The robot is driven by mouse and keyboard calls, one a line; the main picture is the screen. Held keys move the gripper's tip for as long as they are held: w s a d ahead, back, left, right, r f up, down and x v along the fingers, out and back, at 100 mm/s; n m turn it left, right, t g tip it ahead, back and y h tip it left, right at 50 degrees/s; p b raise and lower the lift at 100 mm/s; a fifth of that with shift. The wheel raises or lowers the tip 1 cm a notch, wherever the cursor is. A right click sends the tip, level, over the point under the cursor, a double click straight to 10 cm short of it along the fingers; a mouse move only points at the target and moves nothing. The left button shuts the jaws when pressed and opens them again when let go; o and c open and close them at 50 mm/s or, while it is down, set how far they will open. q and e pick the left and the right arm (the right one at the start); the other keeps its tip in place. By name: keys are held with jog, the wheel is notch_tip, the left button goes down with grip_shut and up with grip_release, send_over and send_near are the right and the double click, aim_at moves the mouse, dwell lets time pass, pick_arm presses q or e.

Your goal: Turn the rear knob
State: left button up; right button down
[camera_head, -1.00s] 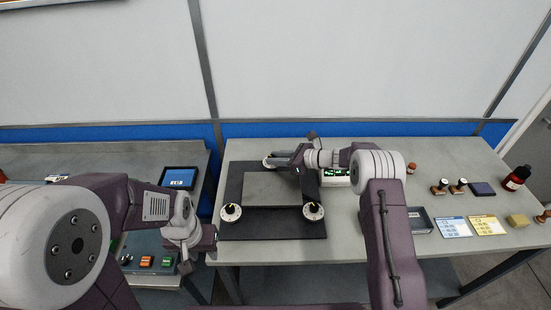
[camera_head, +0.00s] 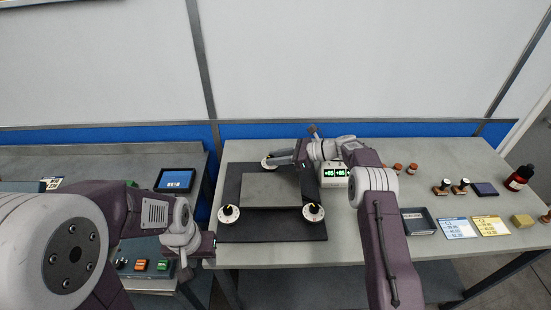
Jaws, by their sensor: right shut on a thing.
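A grey block (camera_head: 272,190) sits on a dark base plate (camera_head: 240,236) on the bench. White round dials with dark knobs stand around it: a front left knob (camera_head: 229,212), a front right knob (camera_head: 313,212) and the rear knob (camera_head: 267,162), which is partly hidden by my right gripper. My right gripper (camera_head: 276,160) reaches over the block from the right and is shut on the rear knob. My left gripper (camera_head: 210,243) is at the near left edge of the bench, away from the knobs; its jaws are too small to read.
A display box (camera_head: 335,176) with green digits stands right of the plate. Small stamps, a dark tray (camera_head: 418,221), cards (camera_head: 457,228) and a dark red bottle (camera_head: 519,178) lie to the right. A side bench with a screen (camera_head: 176,180) and coloured buttons is at left.

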jog(key=c, duration=1.2)
grip_release()
jog(key=shift+o, duration=0.2)
jog(key=v, duration=0.9)
jog(key=shift+b, duration=0.35)
